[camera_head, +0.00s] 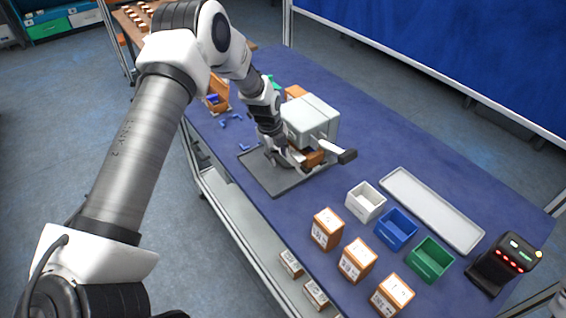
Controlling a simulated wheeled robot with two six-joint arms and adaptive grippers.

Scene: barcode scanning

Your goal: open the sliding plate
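A pale grey box-shaped machine (318,118) stands on the table with a dark flat plate (285,183) at its front. A light bar with a dark end block (346,156) sticks out from its front right. An orange-brown box (314,158) sits at the machine's front, partly hidden. My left gripper (291,163) is low over the plate, right beside that box. The fingers are small and dark here, and I cannot tell whether they are open or touch anything. My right gripper is not in view.
White (366,202), blue (397,230) and green (430,260) bins, a long white tray (432,208) and a black scanner device (505,262) stand to the right. Several labelled boxes (357,261) line the front edge. Small blue pieces (232,121) lie left of the machine.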

